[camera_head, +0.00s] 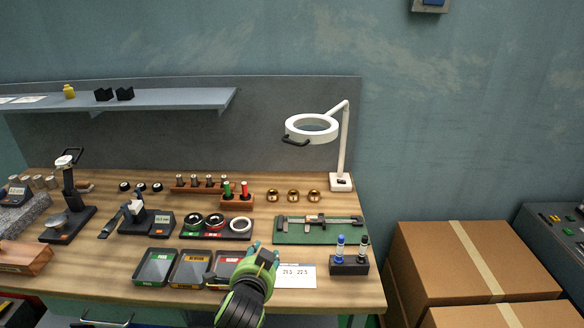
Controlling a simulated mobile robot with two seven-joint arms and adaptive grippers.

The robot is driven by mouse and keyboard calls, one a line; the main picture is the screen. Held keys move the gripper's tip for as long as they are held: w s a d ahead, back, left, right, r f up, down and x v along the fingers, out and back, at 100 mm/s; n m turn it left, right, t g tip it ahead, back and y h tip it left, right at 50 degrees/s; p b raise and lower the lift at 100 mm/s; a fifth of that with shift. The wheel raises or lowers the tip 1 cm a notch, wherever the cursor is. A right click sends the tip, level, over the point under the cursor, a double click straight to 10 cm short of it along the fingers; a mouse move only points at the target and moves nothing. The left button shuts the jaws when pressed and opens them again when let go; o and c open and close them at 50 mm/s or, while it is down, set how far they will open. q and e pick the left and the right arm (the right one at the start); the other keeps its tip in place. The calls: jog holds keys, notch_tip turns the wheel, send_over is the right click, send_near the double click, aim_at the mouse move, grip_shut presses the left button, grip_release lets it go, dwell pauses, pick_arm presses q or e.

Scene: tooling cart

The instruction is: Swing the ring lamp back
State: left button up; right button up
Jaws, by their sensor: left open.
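The white ring lamp (313,118) stands at the back right of the wooden bench, on a square white base (341,182) with an upright post (344,145). Its ring head hangs to the left of the post, and a dark handle (295,142) sticks out at the ring's front left. My left gripper (262,250) is at the front of the bench, over the red-labelled tray and beside a white card. It is open and well below and in front of the lamp, touching no part of it. My right gripper is not in view.
Gauges and trays (156,266) crowd the bench's left and middle. A shelf (150,102) is at back left; cardboard boxes (450,265) stand right.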

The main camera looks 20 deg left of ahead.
pick_arm(q)
jog(key=w+d+r+m+t, duration=0.1)
jog(key=w+r+m+t, duration=0.2)
jog(key=w+r, duration=0.45)
jog(key=w+d+r+m+t, duration=0.1)
jog(key=w+r+m+t, duration=0.35)
jog(key=r, duration=0.65)
jog(key=w+p, duration=0.1)
jog(key=w, duration=0.5)
jog(key=shift+w+a+r+n+g+p, duration=0.25)
jog(key=shift+a+r+n+g+p, duration=0.1)
jog(key=shift+a+g+p, duration=0.1)
grip_shut()
